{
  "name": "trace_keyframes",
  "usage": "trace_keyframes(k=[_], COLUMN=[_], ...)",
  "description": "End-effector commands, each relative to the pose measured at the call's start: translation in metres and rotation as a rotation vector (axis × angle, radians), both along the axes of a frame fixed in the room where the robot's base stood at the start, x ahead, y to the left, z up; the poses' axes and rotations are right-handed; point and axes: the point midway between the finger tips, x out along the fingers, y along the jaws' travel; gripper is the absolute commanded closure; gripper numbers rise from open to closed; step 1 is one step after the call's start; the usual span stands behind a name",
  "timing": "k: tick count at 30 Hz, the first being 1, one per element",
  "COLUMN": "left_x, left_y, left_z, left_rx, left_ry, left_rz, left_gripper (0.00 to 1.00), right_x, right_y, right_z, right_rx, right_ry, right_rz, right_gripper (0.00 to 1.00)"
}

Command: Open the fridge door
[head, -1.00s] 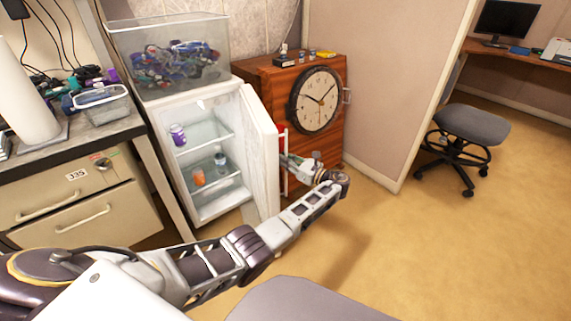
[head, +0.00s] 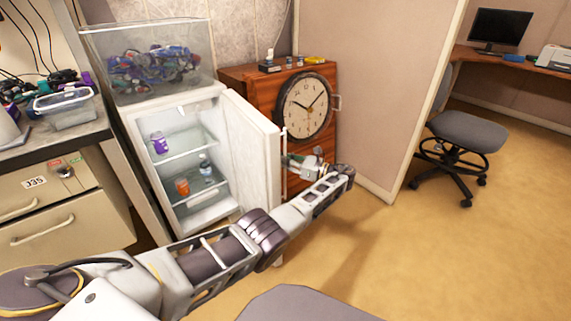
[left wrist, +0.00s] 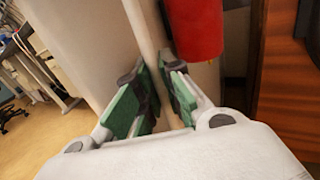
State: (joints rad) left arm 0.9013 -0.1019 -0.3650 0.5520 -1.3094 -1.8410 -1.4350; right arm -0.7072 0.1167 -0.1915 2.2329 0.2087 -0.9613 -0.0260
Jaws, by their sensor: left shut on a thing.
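The small white fridge (head: 140,140) stands open in the head view, with its door (head: 254,150) swung out to the right. Inside on the shelves are a purple can (head: 160,143), an orange can (head: 182,187) and a clear bottle (head: 206,168). My left gripper (head: 291,160) is at the outer side of the door, by the vertical handle (head: 284,175). In the left wrist view its green-padded fingers (left wrist: 158,95) are closed around the pale handle bar (left wrist: 150,40). My right gripper is not in either view.
A red cylinder (left wrist: 194,25) is beside the handle in the left wrist view. A wooden cabinet with a clock (head: 305,105) stands right of the door. A clear bin (head: 150,60) sits on the fridge. Drawers (head: 60,215) are at left; open floor (head: 440,250) lies at right.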

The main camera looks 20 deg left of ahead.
Motion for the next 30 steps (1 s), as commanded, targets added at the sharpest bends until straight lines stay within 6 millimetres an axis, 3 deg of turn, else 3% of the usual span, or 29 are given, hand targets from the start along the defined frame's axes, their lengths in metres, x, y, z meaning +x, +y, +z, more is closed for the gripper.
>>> trace_keyframes(k=[12,13,18,30], left_x=[0.0001,0.0001,0.0000,-0.0001], left_y=[0.0014,0.0015,0.0011,0.0005], left_z=[0.0009,0.0010,0.0006,0.0010], left_rx=[0.003,0.003,0.002,0.001], left_ry=[0.000,-0.001,0.000,0.000], left_rz=[0.004,0.004,0.004,0.003], left_gripper=[1.00,0.87,0.68,0.68], right_x=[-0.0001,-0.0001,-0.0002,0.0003], right_y=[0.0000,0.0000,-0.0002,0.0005], right_z=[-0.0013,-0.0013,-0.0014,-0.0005], right_rx=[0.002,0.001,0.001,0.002], right_ry=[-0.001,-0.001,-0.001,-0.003], right_rz=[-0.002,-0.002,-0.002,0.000], right_gripper=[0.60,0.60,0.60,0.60])
